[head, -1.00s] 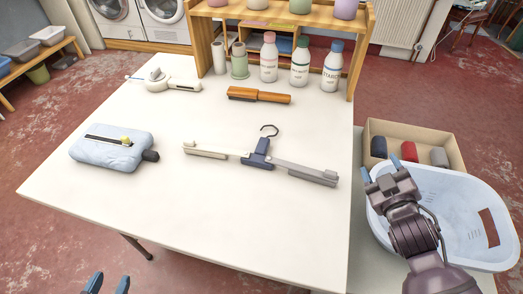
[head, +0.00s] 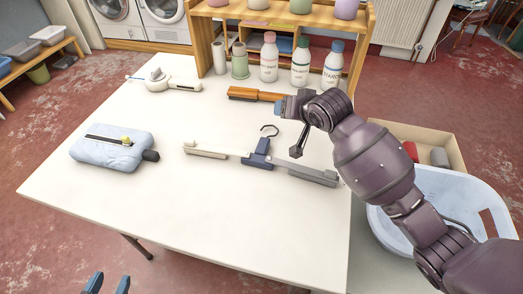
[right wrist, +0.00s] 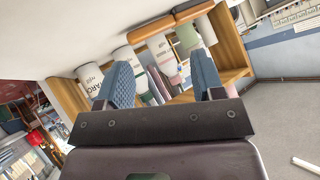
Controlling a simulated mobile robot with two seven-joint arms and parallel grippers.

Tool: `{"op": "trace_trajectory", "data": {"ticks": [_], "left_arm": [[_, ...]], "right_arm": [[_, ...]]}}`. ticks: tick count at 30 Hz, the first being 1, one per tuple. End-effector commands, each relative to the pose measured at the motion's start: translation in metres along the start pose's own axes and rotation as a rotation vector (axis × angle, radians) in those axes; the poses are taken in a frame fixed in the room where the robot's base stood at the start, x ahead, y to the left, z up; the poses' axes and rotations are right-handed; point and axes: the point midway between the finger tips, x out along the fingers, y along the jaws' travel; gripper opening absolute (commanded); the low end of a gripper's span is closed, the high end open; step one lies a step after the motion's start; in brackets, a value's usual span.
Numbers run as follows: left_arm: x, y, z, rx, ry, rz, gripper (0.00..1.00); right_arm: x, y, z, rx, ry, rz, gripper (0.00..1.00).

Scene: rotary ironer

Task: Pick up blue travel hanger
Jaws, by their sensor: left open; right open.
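The travel hanger (head: 262,154) lies flat in the middle of the white table, with a dark blue centre, a dark hook, a beige left arm and a grey right arm. My right gripper (head: 283,106) is above the table, beyond the hanger's right side and in front of the brush; it does not touch the hanger. In the right wrist view its two blue fingers (right wrist: 164,82) are apart with nothing between them. My left gripper (head: 109,284) shows only its blue fingertips at the bottom edge, apart and empty, off the table's front.
A pale blue padded item (head: 108,149) lies at left. A white device (head: 158,83) and an orange-brown brush (head: 245,94) lie farther back. Several bottles stand by the wooden shelf (head: 198,40). A light blue basin (head: 460,190) and a box (head: 432,140) stand right of the table.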

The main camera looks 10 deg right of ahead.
Motion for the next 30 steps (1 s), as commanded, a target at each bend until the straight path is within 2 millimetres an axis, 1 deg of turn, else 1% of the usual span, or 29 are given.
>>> {"op": "trace_trajectory", "data": {"ticks": [1, 6, 10, 13, 18, 24, 27, 30], "left_arm": [[0.0, 0.0, 0.0, 0.0, 0.0, 0.0, 0.43], [0.0, 0.0, 0.0, 0.0, 0.0, 0.0, 0.43], [0.0, 0.0, 0.0, 0.0, 0.0, 0.0, 0.43], [0.0, 0.0, 0.0, 0.0, 0.0, 0.0, 0.43], [0.0, 0.0, 0.0, 0.0, 0.0, 0.0, 0.43], [0.0, 0.0, 0.0, 0.0, 0.0, 0.0, 0.43], [0.0, 0.0, 0.0, 0.0, 0.0, 0.0, 0.43], [0.0, 0.0, 0.0, 0.0, 0.0, 0.0, 0.43]], "right_arm": [[0.004, -0.013, 0.0, 0.028, -0.06, -0.002, 0.62], [0.009, -0.048, 0.011, 0.135, -0.288, 0.041, 0.62], [0.004, -0.067, 0.017, 0.196, -0.451, 0.121, 0.62], [-0.003, -0.078, 0.019, 0.232, -0.56, 0.207, 0.62], [-0.019, -0.087, 0.017, 0.272, -0.692, 0.363, 0.62], [-0.033, -0.091, 0.014, 0.293, -0.764, 0.485, 0.62], [-0.034, -0.09, 0.016, 0.297, -0.775, 0.51, 0.62], [-0.027, -0.086, 0.024, 0.299, -0.78, 0.518, 0.62]]}}
